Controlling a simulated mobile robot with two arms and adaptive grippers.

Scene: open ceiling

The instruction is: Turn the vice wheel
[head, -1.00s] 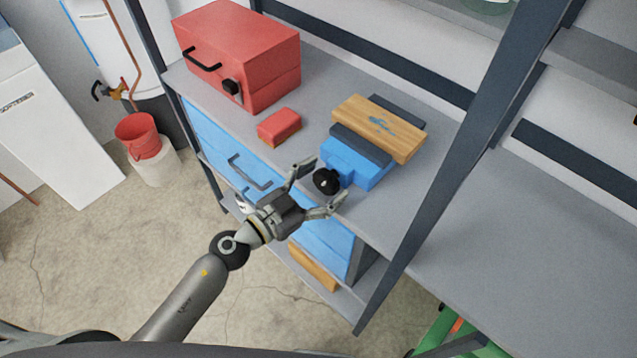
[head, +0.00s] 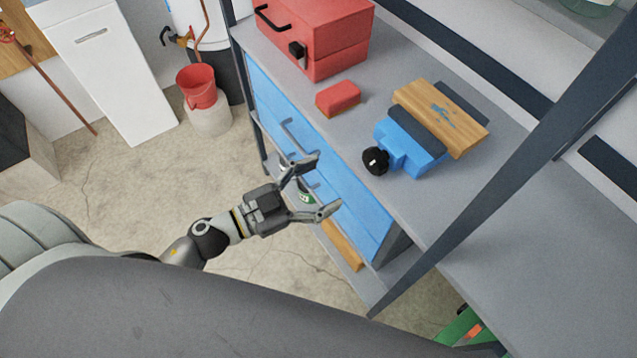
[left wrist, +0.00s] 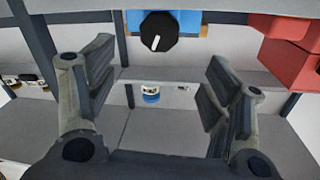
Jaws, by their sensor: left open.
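The blue vice (head: 408,150) stands on the grey workbench top with a wooden board in its dark jaws. Its round black wheel (head: 375,161) faces the bench's front edge. In the left wrist view the wheel (left wrist: 159,32) shows a white mark and sits beyond the fingers, near the top. My left gripper (head: 318,188) is open and empty, in front of the blue drawers and apart from the wheel. Its fingers (left wrist: 158,85) are spread wide in the left wrist view. My right gripper is not in view.
A red toolbox (head: 335,30) and a small red block (head: 338,98) stand on the bench (head: 390,205) left of the vice. A dark shelf post (head: 470,215) slants up on the right. A red bucket (head: 197,90) stands at the back left.

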